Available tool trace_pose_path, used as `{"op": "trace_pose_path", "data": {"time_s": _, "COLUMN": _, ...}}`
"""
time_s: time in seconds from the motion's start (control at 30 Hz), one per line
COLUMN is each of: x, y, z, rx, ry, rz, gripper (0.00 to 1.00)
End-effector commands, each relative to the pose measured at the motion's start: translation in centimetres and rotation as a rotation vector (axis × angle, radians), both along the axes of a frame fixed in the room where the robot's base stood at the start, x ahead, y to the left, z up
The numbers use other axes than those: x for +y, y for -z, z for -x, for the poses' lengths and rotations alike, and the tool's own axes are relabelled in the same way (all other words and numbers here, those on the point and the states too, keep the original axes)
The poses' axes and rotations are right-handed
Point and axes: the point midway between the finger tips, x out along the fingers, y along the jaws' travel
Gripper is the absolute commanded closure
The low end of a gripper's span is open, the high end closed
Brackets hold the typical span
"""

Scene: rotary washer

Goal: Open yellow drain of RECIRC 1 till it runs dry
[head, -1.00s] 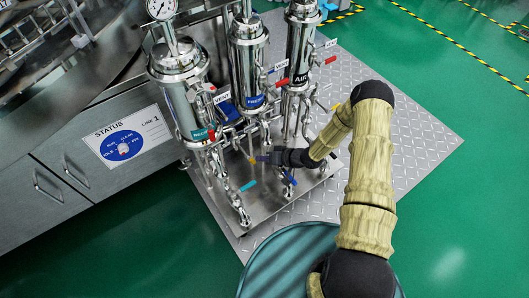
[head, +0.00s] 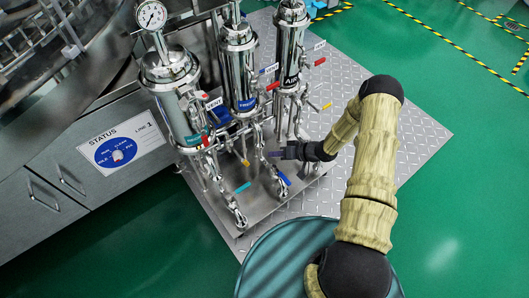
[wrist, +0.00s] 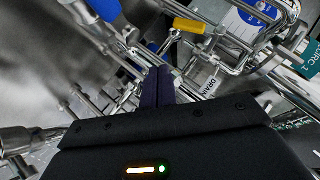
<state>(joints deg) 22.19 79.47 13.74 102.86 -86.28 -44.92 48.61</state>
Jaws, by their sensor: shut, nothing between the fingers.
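The RECIRC 1 housing (head: 172,92) is the left steel cylinder, with a teal label (head: 194,139) that shows partly in the wrist view (wrist: 309,58). A yellow drain handle (head: 244,160) sits low in the piping; a yellow handle near a DRAIN tag (wrist: 209,84) shows at the top of the wrist view (wrist: 189,25). My gripper (head: 273,154) is to the right of that handle and apart from it. In the wrist view its dark fingers (wrist: 157,86) are together and empty. Whether liquid runs from the drain cannot be seen.
The FRESH housing (head: 239,67) and AIR housing (head: 291,45) stand to the right. A teal handle (head: 243,187) and a blue handle (head: 284,178) lie low near my gripper. Another yellow handle (head: 327,106) is at right. A teal drum (head: 290,255) stands in front.

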Motion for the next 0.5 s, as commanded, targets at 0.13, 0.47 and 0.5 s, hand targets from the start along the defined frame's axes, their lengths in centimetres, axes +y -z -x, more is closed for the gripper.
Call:
{"op": "trace_pose_path", "data": {"time_s": 0.13, "x": -3.4, "y": -1.0, "z": 0.5, "rx": 0.0, "ry": 0.013, "rz": 0.002, "gripper": 1.0}}
{"op": "trace_pose_path", "data": {"time_s": 0.47, "x": -5.5, "y": -1.2, "z": 0.9, "rx": 0.0, "ry": 0.013, "rz": 0.0, "gripper": 1.0}}
{"op": "trace_pose_path", "data": {"time_s": 0.5, "x": -5.4, "y": -1.2, "z": 1.0, "rx": 0.0, "ry": 0.012, "rz": 0.001, "gripper": 1.0}}
